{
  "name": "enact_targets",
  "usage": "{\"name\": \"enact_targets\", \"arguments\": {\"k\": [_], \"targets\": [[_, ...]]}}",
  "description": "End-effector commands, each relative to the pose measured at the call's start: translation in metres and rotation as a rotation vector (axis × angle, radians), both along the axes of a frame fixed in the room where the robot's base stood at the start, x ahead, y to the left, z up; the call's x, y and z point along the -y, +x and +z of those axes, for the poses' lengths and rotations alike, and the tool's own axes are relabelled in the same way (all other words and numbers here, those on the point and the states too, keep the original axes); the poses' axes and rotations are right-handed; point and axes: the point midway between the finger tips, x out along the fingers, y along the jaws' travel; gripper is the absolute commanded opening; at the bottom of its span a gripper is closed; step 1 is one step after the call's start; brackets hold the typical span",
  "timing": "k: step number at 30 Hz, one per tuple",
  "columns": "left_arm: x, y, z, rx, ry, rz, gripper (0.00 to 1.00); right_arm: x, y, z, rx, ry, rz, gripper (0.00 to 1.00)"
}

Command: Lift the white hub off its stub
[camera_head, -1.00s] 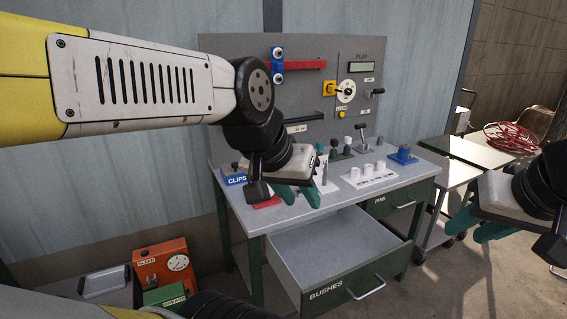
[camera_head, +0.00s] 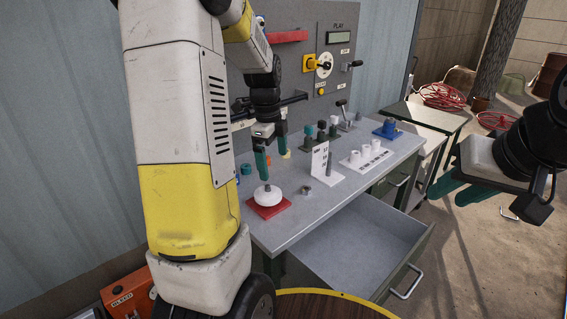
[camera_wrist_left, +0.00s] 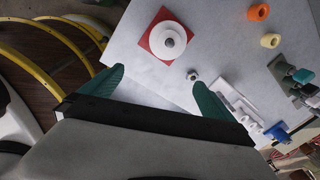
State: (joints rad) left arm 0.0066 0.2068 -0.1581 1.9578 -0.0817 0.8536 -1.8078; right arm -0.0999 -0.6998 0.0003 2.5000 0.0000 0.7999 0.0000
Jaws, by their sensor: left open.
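The white hub (camera_head: 268,195) is a round disc with a raised middle, seated on a square red plate (camera_head: 281,207) at the near left of the bench. In the left wrist view the hub (camera_wrist_left: 160,36) shows a grey tip at its centre; the rest of the stub is hidden. My left gripper (camera_head: 272,158) is open and empty, fingers down, above and slightly behind the hub in the head view. In the left wrist view the hub lies beyond the fingertips, apart from both. My right gripper (camera_head: 462,192) is open and empty, off the bench at the right.
A small metal ring (camera_head: 307,190) sits right of the red plate. A white upright card (camera_head: 319,160) and a tray with white cylinders (camera_head: 354,158) stand further right. Coloured rings lie behind the hub. A drawer (camera_head: 360,245) hangs open below the bench.

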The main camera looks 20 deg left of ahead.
Motion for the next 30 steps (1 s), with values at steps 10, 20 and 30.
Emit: {"name": "enact_targets", "arguments": {"k": [10,20,30], "targets": [[-0.029,0.03,-0.063,-0.098,0.066,-0.395,1.0,0.0,0.0,0.0,0.0,0.0,0.0,0.34],[-0.029,0.03,-0.105,-0.103,0.067,-0.415,1.0,0.0,0.0,0.0,0.0,0.0,0.0,0.34],[-0.029,0.031,-0.14,-0.1,0.068,-0.413,1.0,0.0,0.0,0.0,0.0,0.0,0.0,0.34]]}}
